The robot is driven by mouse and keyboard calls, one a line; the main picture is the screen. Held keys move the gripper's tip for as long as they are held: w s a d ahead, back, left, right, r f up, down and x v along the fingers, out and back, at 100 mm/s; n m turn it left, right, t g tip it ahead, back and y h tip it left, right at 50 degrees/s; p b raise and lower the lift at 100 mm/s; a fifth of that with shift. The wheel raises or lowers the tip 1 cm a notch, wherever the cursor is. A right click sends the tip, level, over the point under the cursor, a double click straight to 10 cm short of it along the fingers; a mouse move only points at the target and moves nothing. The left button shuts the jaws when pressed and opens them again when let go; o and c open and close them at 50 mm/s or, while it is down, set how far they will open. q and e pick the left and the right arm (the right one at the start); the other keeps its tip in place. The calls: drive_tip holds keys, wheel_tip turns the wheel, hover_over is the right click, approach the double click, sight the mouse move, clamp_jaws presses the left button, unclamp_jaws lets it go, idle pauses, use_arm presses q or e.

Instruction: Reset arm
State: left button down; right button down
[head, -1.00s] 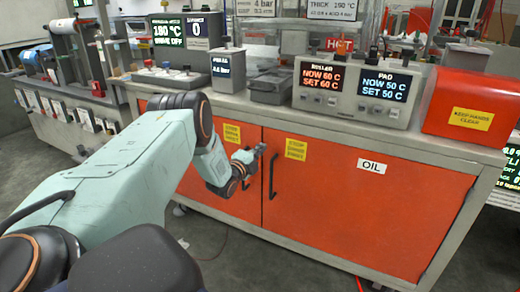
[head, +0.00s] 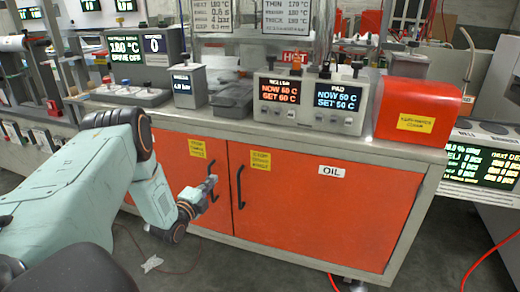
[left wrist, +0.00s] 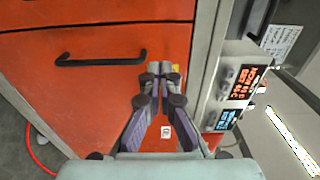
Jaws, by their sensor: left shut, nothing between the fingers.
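My left gripper (head: 209,184) is in front of the orange cabinet (head: 330,215), close to the handle of its left door. In the left wrist view the same gripper (left wrist: 153,72) has its fingertips together and holds nothing. Behind it are the orange door face, a black bar handle (left wrist: 100,61) and a small white label (left wrist: 167,131). I cannot tell whether the fingers touch the cabinet. My right gripper is not in view.
The bench top above the cabinet carries a heater control box (head: 310,102) with two displays and a red guard box (head: 418,110) on the right. A black handle (head: 240,187) sticks out from the right door. Grey floor (head: 205,262) lies open in front, with a red cable (head: 484,262) at right.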

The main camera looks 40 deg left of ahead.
use_arm(q)
drive_tip(key=shift+w+f, duration=0.1)
drive_tip(key=s+d+f+n+g+h, duration=0.3)
drive_tip(key=s+d+f+n+g, duration=0.7)
drive_tip(key=d+f+n, duration=0.5)
drive_tip(key=s+d+r+g+h, duration=0.1)
drive_tip(key=s+d+g, duration=0.2)
drive_tip(key=s+d, duration=0.6)
drive_tip(key=s+d+r+g, duration=0.1)
drive_tip(key=s+d+g, duration=0.3)
drive_tip(key=s+d, duration=0.5)
drive_tip(key=shift+s+r+h, duration=0.15)
drive_tip(key=shift+s+h, duration=0.25)
drive_tip(key=shift+s, duration=3.45)
drive_tip(key=shift+d, duration=0.15)
